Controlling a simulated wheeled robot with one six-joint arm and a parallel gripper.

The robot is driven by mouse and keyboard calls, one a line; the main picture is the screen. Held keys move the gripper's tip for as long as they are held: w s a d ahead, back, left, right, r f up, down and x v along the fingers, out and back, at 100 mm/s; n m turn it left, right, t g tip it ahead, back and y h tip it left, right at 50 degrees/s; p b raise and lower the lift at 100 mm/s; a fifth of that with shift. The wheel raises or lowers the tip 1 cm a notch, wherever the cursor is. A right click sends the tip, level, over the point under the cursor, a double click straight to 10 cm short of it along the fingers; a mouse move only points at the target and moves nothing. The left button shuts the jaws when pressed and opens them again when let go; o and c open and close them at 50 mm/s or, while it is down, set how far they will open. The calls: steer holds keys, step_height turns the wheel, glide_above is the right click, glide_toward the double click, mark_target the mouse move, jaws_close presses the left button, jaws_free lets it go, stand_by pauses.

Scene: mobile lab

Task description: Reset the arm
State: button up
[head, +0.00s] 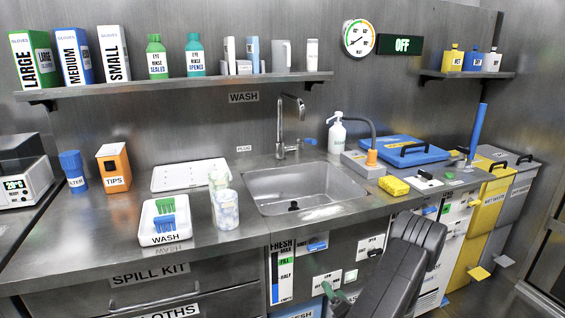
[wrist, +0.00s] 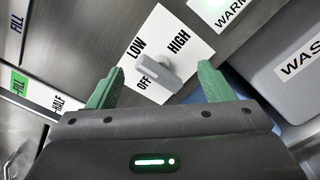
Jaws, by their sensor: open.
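My gripper (head: 335,293) is low in front of the counter's cabinet front in the head view, and my dark arm (head: 405,265) reaches down to it. In the wrist view my gripper (wrist: 160,87) has its two green fingers spread apart with nothing held. A grey knob (wrist: 152,68) on a white plate marked LOW, OFF and HIGH (wrist: 180,24) shows between the fingers, beyond their tips. I cannot tell whether any finger touches it. In the head view the plate (head: 326,280) is partly hidden by my gripper.
The counter with a sink (head: 295,187) is above my gripper. Drawers (head: 150,290) are at left. Yellow bins (head: 490,215) stand to the right of my arm.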

steer(key=shift+s+a+n+p, duration=0.1)
steer(key=shift+n+p, duration=0.35)
steer(key=shift+n, duration=1.9)
steer(key=shift+a+n+p, duration=0.1)
steer(key=shift+n+p, duration=0.3)
steer(key=shift+n, duration=1.95)
